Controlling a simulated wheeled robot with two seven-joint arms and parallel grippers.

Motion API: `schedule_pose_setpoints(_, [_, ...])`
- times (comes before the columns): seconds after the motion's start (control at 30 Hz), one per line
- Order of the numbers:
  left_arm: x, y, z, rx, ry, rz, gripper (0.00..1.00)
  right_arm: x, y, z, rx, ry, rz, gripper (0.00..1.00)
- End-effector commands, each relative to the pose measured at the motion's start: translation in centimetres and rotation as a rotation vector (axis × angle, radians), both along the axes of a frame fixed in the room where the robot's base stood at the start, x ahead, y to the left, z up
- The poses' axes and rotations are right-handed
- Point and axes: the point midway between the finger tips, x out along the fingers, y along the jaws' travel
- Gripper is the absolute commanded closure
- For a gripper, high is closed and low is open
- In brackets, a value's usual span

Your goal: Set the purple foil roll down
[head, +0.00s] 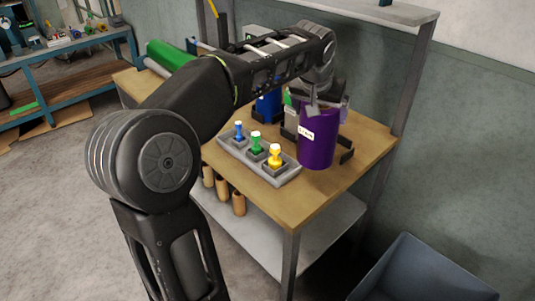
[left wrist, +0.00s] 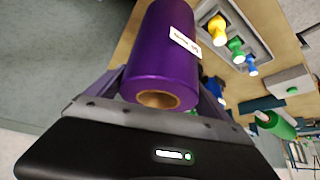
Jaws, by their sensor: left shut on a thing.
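The purple foil roll (head: 317,148) stands upright at the right part of the wooden table top (head: 365,139), with a white label on its side. My left gripper (head: 318,103) reaches it from above and is shut on its upper part. In the left wrist view, the purple roll (left wrist: 160,50) lies between the fingers of my left gripper (left wrist: 163,88), with its brown hollow core end facing the camera. I cannot tell whether the roll's lower end touches the table. My right gripper is not in view.
A grey tray (head: 232,153) with blue, green and yellow knobbed pieces sits left of the roll. Black brackets (head: 346,150) stand beside the roll. A blue roll (head: 268,105) stands behind. A green roll (head: 170,54) lies at the table's far left. A grey-blue bin (head: 425,270) is at lower right.

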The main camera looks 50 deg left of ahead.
Motion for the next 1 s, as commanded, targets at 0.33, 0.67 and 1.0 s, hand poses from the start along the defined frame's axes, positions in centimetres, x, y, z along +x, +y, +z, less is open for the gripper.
schedule_pose_setpoints(0.33, [0.1, 0.0, 0.0, 0.001, -0.005, -0.001, 0.82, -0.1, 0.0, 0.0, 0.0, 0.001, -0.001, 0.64])
schedule_pose_setpoints(0.67, [0.0, 0.0, -4.7, 0.0, -0.002, -0.001, 0.82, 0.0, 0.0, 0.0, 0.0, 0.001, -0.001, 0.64])
schedule_pose_setpoints(1.0, [0.1, 0.0, -6.0, 0.002, -0.006, -0.001, 0.82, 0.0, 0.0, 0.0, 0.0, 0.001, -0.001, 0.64])
